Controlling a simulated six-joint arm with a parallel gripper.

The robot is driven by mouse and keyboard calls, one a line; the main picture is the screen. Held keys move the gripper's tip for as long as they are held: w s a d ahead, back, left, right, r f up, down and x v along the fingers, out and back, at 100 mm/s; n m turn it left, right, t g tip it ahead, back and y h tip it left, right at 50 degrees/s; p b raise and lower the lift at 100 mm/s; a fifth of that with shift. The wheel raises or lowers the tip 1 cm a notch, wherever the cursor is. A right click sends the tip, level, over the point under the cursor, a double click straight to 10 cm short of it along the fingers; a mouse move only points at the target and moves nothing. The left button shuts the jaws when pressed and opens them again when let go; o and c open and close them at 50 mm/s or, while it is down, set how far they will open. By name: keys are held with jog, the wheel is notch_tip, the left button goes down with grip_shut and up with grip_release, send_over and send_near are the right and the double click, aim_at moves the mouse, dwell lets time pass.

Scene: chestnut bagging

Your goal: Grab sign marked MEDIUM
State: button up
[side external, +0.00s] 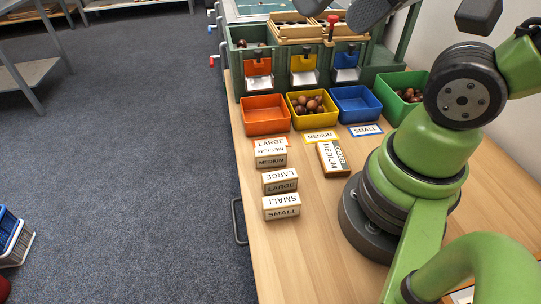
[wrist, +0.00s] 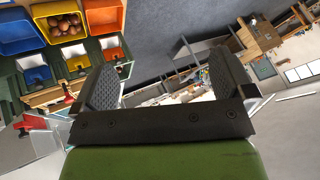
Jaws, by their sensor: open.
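Several things in the side external view read MEDIUM. A small MEDIUM block sign (side external: 271,158) stands at the back of a row of three, ahead of the LARGE block sign (side external: 280,182) and SMALL block sign (side external: 281,207). A larger MEDIUM piece (side external: 330,158) lies to its right, turned sideways. A flat yellow-edged MEDIUM label (side external: 320,137) lies before the yellow bin. My gripper (wrist: 165,82) is open and empty in the wrist view, its two dark pads wide apart. It points away from the signs, which are not in that view.
An orange bin (side external: 265,127), yellow bin (side external: 330,122) holding chestnuts, blue bin (side external: 375,115) and green bin (side external: 385,84) line the table's back. A green sorting machine (side external: 238,85) stands behind them. The front of the wooden table (side external: 315,260) is clear.

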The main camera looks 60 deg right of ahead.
jog(key=shift+w, duration=0.1)
jog(key=n+g+h, duration=0.2)
jog(key=n+g, duration=0.4)
jog(key=n, duration=1.7)
send_over(271, 152)
notch_tip(271, 152, down, 14)
jog(key=f, duration=0.1)
jog(key=f+n, duration=0.1)
jog(key=n, duration=0.1)
jog(key=f+n, duration=0.2)
jog(key=f+n+g, duration=0.1)
jog(key=f+n, duration=0.1)
jog(key=shift+d+f, duration=0.1)
jog(key=shift+d, duration=0.3)
jog(key=shift+f+n, duration=0.35)
jog(key=shift+n, duration=0.25)
notch_tip(271, 152, down, 4)
jog(key=shift+f, duration=0.1)
jog(key=shift+a+f, duration=0.2)
jog(key=shift+f, duration=1.25)
jog(key=shift+a+f, duration=0.2)
jog(key=shift+f, duration=1.25)
